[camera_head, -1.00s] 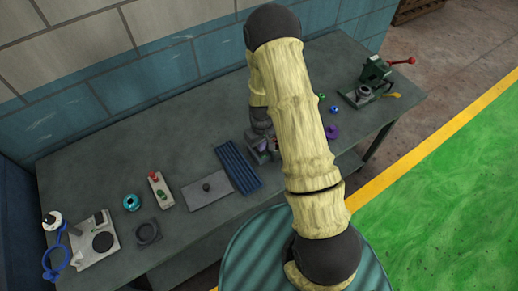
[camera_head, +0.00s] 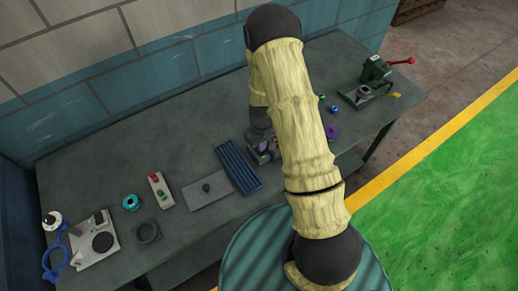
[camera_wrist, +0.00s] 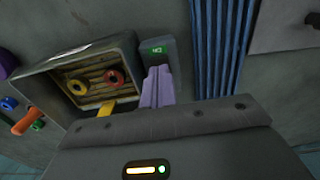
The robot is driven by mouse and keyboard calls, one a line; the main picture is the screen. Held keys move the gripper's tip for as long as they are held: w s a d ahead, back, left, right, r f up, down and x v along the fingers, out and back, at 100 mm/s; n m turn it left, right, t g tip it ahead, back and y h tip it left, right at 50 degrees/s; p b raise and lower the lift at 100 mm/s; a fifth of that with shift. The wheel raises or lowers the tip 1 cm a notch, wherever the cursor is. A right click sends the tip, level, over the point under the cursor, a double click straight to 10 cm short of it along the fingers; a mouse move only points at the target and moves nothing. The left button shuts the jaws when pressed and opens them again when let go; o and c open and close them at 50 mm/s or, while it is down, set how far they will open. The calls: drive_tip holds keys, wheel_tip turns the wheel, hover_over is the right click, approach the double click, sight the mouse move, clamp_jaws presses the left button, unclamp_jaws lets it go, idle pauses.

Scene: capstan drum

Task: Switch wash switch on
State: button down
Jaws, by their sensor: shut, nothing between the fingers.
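My gripper (camera_wrist: 157,74) shows in the wrist view as two pale purple fingers, shut together and empty. Their tips are at the near end of a small dark grey unit (camera_wrist: 156,50) with a lit green marking, too small to read surely. I cannot tell whether the tips touch it. No label names the wash switch; this unit may be it. In the head view the same spot is mostly hidden by my arm.
A blue ribbed mat (camera_wrist: 222,45) lies right of the unit. An open box (camera_wrist: 122,48) with yellow and red rings stands close on the left. Several small coloured parts lie beyond it. A green press (camera_head: 374,72) is at the bench's right end. The bench's back middle is clear.

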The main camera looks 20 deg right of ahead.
drive_tip(key=shift+f+b, duration=0.75)
drive_tip(key=shift+f, duration=0.15)
idle(0.7)
drive_tip(key=shift+r+p, duration=2.35)
drive_tip(key=shift+r, duration=1.2)
drive_tip(key=s+r+m+t+b, duration=0.2)
drive_tip(key=s+r+b, duration=0.4)
drive_tip(key=s+r, duration=0.8)
wheel_tip(320, 180, up, 3)
drive_tip(key=shift+s+m+t, duration=0.2)
drive_tip(key=shift+m+t, duration=0.1)
drive_tip(key=shift+m, duration=0.5)
